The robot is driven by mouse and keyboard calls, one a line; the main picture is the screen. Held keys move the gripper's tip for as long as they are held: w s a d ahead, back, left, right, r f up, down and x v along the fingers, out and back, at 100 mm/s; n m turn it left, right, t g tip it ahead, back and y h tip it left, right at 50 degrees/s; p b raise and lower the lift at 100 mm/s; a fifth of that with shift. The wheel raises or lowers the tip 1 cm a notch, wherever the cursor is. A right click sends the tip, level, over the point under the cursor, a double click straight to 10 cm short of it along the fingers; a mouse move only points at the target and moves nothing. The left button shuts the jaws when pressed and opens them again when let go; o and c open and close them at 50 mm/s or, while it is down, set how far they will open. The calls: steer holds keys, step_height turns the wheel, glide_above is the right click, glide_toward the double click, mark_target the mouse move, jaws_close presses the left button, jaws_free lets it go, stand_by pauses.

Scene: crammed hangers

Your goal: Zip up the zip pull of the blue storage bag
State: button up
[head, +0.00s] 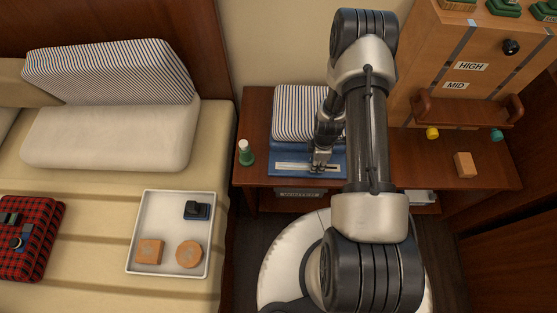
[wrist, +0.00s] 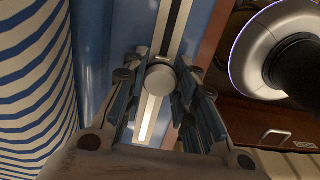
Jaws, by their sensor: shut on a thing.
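The blue storage bag (head: 335,169) lies on the brown bench, with a striped pillow (head: 293,112) on it or in it. A pale strip with a zip track (head: 288,167) runs along its front edge. My gripper (head: 319,163) is over this strip, toward its right part. In the wrist view the blue bag (wrist: 100,28) fills the middle, and the zip track (wrist: 181,22) runs up from between my fingers. My gripper (wrist: 160,90) is shut on a round grey zip pull (wrist: 161,80). The striped pillow (wrist: 32,85) is close on the left. My arm hides the bag's right end in the head view.
A green bottle with a white cap (head: 246,153) stands left of the bag. A wooden block (head: 464,165) is on the bench at right, below a small shelf (head: 470,108). A white tray (head: 140,225) and a red plaid item (head: 28,235) lie on the bed.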

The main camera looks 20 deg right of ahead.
steer(key=shift+d, duration=0.1)
steer(key=d, duration=0.2)
steer(key=s+d, duration=0.1)
steer(key=d, duration=0.1)
steer(key=s+d+b, duration=0.1)
steer(key=d, duration=0.2)
steer(key=shift+s+d, duration=0.1)
steer(key=shift+s, duration=0.15)
steer(key=o, duration=1.2)
step_height(320, 180, up, 12)
